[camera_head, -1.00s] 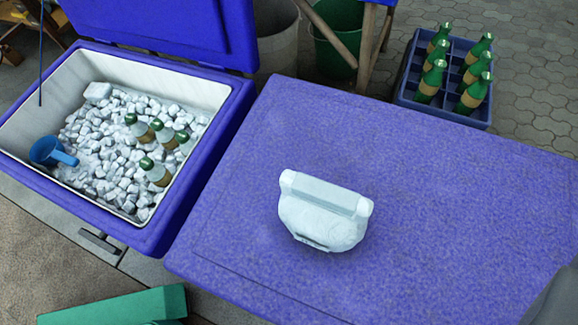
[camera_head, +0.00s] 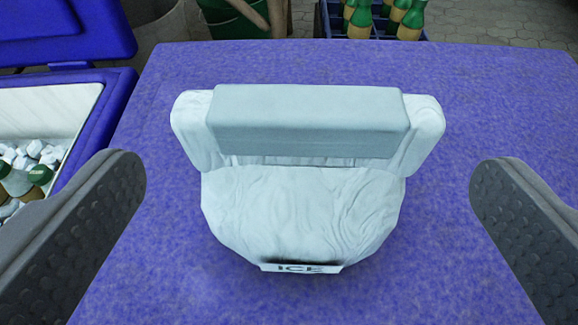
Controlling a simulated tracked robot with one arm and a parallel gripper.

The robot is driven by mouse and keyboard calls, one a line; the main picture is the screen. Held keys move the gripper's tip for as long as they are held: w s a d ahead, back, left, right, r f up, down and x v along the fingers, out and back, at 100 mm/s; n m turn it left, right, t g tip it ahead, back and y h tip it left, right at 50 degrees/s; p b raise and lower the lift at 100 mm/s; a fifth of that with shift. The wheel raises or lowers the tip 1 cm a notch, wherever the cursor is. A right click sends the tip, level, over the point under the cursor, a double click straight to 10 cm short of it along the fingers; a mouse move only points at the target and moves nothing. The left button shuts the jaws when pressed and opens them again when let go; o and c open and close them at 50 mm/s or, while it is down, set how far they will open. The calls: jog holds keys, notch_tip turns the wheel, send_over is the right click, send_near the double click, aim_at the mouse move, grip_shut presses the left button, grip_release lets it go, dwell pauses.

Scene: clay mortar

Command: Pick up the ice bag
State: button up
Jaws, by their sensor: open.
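The ice bag (camera_head: 300,215) is a white, wrinkled bag with a pale block-like bar across its top and an "ICE" label at its near side. It rests on the blue lid (camera_head: 440,75) of a closed cooler, in the middle of the view. My gripper (camera_head: 308,190) is open, with one dark finger at the left and one at the right of the bag. Clear gaps show between each finger and the bag. Nothing is held.
An open blue cooler (camera_head: 110,95) with ice cubes and green bottles stands at the left. A dark bottle crate (camera_head: 330,22) is behind the lid at the upper right, and a green bucket (camera_head: 225,22) is at the back. The lid around the bag is clear.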

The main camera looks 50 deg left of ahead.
aim_at(305, 138)
jog(key=x, duration=0.2)
jog(key=shift+w+a+f, duration=0.15)
jog(key=shift+a, duration=0.05)
jog(key=b+x, duration=0.1)
jog(key=x, duration=0.1)
jog(key=b+x, duration=0.1)
jog(key=x, duration=0.1)
jog(key=shift+d+f, duration=0.15)
jog(key=shift+f, duration=0.2)
jog(key=shift+w+a+f, duration=0.15)
jog(key=shift+w+a, duration=0.2)
jog(key=shift+a, duration=0.15)
jog(key=shift+c, duration=0.3)
jog(key=c, duration=1.9)
